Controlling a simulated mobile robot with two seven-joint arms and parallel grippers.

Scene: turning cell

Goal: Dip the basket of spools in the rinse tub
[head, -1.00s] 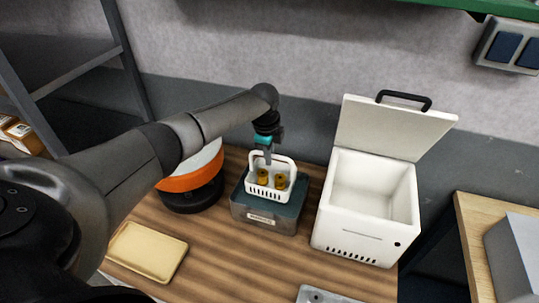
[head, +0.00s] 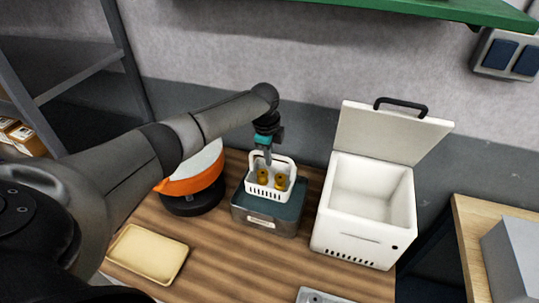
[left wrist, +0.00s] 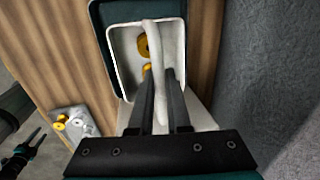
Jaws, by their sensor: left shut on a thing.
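The white basket (head: 266,190) holds gold-brown spools (head: 280,181), and two show. It also appears in the left wrist view (left wrist: 122,60). My left gripper (head: 264,158) is shut on the basket's tall loop handle (left wrist: 153,45), coming from above. The rinse tub (head: 268,226) is a grey box with a dark teal top, directly under the basket; its dark rim (left wrist: 100,45) surrounds part of the basket in the left wrist view. I cannot tell how deep the basket sits. A dark gripper, seemingly my right one (left wrist: 36,139), shows small at the left wrist view's lower left.
An open white box (head: 350,235) with a raised lid stands right of the tub. An orange-rimmed bowl machine (head: 195,182) stands left. A cream tray (head: 147,254) lies front left, a grey plate (head: 318,297) at the front. Bare wood lies between. A green shelf (head: 470,12) hangs above.

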